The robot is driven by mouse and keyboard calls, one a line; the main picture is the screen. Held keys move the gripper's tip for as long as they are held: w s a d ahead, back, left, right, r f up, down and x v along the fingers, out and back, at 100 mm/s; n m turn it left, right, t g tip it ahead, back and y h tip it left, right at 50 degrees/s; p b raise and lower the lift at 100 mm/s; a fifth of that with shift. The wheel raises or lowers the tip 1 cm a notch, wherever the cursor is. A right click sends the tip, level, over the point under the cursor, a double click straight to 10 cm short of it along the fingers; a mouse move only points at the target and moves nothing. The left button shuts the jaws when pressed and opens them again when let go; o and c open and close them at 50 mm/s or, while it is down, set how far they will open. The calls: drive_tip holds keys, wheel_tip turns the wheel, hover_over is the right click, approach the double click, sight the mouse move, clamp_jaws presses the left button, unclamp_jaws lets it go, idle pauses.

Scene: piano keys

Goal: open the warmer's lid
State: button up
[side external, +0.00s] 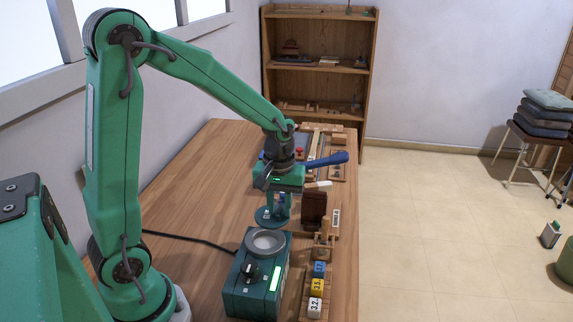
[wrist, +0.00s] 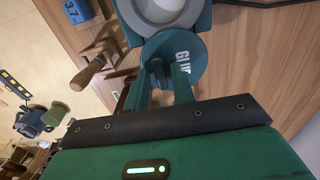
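The warmer (side external: 258,277) is a teal box with a dark knob and a lit green strip, standing at the table's near end. Its round grey pot (side external: 265,241) is uncovered, and its pale inside shows; the pot is also at the top of the wrist view (wrist: 168,12). The lid (side external: 268,217) is a teal disc, lettered in the wrist view (wrist: 182,56). It lies off the pot, just beyond it. My gripper (side external: 275,204) is directly above the lid. Its fingers (wrist: 160,82) straddle the lid's handle; whether they grip it is unclear.
Numbered blocks (side external: 318,288) stand in a row right of the warmer, with a wooden-handled tool (side external: 325,228) and dark block (side external: 313,210) behind. A blue-handled item (side external: 328,160) lies farther back. A black cable (side external: 190,238) runs left. The table's left side is mostly clear.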

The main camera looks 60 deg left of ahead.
sight(279, 211)
drive_tip(key=shift+o, duration=0.5)
drive_tip(key=shift+r, duration=0.1)
drive_tip(key=shift+r, duration=3.8)
drive_tip(key=shift+s+r, duration=0.1)
drive_tip(key=shift+s+d+r, duration=0.15)
drive_tip(key=shift+r, duration=0.05)
drive_tip(key=s+d+r+m+t, duration=0.2)
drive_tip(key=s+m, duration=0.2)
drive_tip(key=s, duration=0.2)
drive_tip(key=s+d+r+m+t, duration=0.2)
drive_tip(key=s+r+m+t, duration=0.1)
drive_tip(key=s+m, duration=0.2)
drive_tip(key=shift+s+d+r+t, duration=0.15)
drive_tip(key=shift+s+r+t, duration=0.15)
drive_tip(key=shift+s, duration=0.35)
